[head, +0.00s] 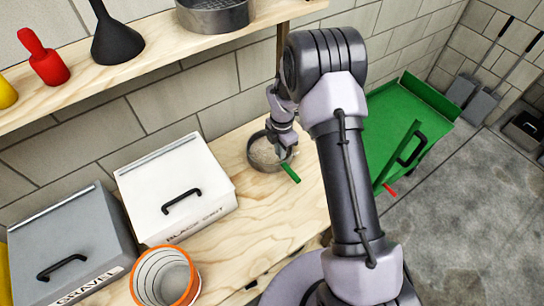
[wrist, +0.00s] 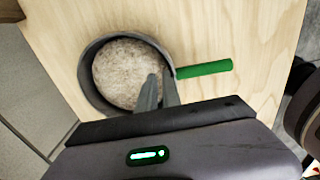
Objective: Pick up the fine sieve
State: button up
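A round, dark-rimmed sieve with a green handle, which looks like the fine sieve, sits on the wooden bench (head: 268,229) in the head view. Its pale, grainy inside shows in the wrist view, where its dark rim (wrist: 88,82) and green handle (wrist: 205,69) are clear. My gripper (wrist: 159,76) points down at the sieve's handle side. Its two fingers are close together at the rim near the handle. Whether they close on the rim or stand a little apart from it is not clear. In the head view my gripper (head: 285,150) partly covers the sieve.
A white lidded bin (head: 150,185) and a grey gravel bin (head: 75,245) stand left of the sieve. An orange-rimmed bucket (head: 165,278) is in front. A shelf above (head: 150,45) holds a metal round pan, funnel and bottles. A green trailer (head: 410,115) stands right.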

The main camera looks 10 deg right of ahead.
notch_tip(320, 180, down, 4)
jog(key=shift+f+b, duration=0.1)
jog(key=shift+b, duration=0.65)
grip_shut()
jog(key=shift+r, duration=0.25)
dwell(0.6)
